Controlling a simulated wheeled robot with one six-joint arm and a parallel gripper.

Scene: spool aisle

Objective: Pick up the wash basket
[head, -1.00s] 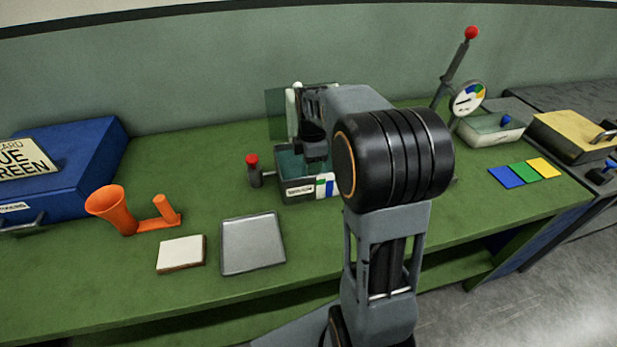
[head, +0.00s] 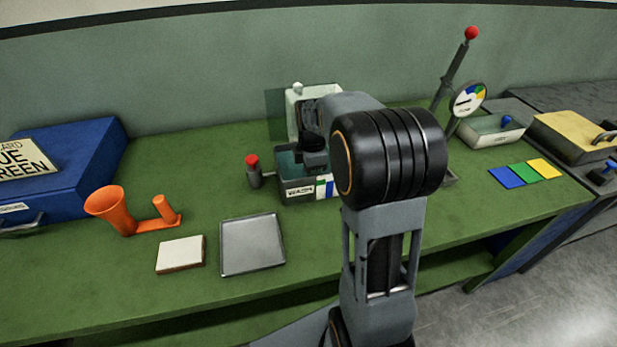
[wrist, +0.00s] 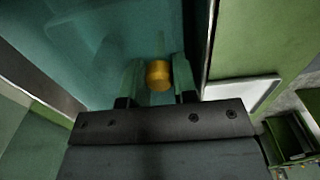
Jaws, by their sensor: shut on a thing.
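A box labelled like "WASH" (head: 297,193) with blue, white and green stripes stands at mid-bench, with teal inside. My gripper is over or in it, and my arm hides its fingertips in the head view. In the wrist view, the two fingers of my gripper (wrist: 157,78) are shut on a short yellow cylindrical piece (wrist: 158,75) above a teal surface. No separate basket outline shows. I cannot tell whether the yellow piece is part of the wash basket.
A post with a red knob (head: 253,170) stands close left of the box. A pale upright frame (head: 298,110) is behind it. A metal tray (head: 252,245), a white slab (head: 181,254) and an orange funnel stand (head: 112,208) are at front left. A gauge (head: 468,99) stands right.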

